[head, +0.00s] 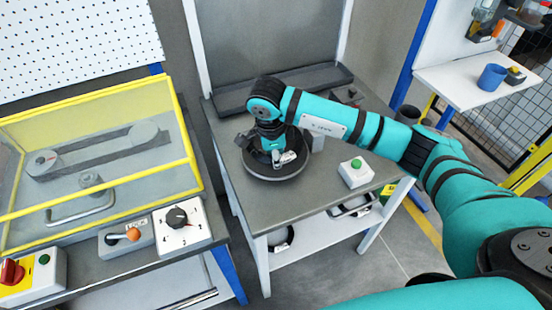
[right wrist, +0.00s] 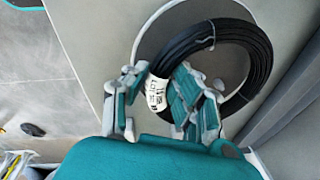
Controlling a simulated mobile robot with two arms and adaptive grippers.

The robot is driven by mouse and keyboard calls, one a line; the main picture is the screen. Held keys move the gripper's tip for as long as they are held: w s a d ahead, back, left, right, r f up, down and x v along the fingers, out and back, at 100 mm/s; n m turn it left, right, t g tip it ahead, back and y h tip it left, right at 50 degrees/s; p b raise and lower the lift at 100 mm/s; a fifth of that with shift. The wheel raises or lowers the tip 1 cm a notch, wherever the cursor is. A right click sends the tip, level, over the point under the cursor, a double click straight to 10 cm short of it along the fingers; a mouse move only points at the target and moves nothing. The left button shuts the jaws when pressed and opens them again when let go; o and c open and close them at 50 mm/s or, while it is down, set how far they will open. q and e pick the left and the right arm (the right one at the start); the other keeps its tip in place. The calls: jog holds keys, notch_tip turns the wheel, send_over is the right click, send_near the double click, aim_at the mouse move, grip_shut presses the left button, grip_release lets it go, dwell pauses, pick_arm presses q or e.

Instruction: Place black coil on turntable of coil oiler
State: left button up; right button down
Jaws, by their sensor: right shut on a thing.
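The black coil (right wrist: 255,55) with a white label shows in the right wrist view. My right gripper (right wrist: 158,88) is shut on the labelled side of its ring. In the head view my right gripper (head: 279,157) points down over the dark round turntable (head: 298,173) on the grey oiler table. The turntable (right wrist: 160,40) also shows under and beside the coil in the right wrist view, as a grey disc with a pale rim. The coil covers part of it. I cannot tell whether the coil touches the disc. My left gripper is out of view.
A white box with a green button (head: 356,172) stands right of the turntable. A dark tray (head: 240,100) lies along the table's back. A yellow-framed clear cover (head: 100,150) and a control box with a knob (head: 181,228) are on the left bench.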

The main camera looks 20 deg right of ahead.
notch_tip(320, 180, down, 2)
jog(key=shift+f+p, duration=0.1)
jog(key=shift+p, duration=0.35)
jog(key=shift+f, duration=0.1)
jog(key=c, duration=1.1)
grip_release()
jog(key=shift+s, duration=0.1)
jog(key=shift+o, duration=0.2)
notch_tip(320, 180, up, 12)
jog(key=s+a+b, duration=0.1)
jog(key=b, duration=0.2)
jog(key=shift+s+a, duration=0.2)
jog(key=shift+a, duration=0.1)
jog(key=shift+f, duration=0.15)
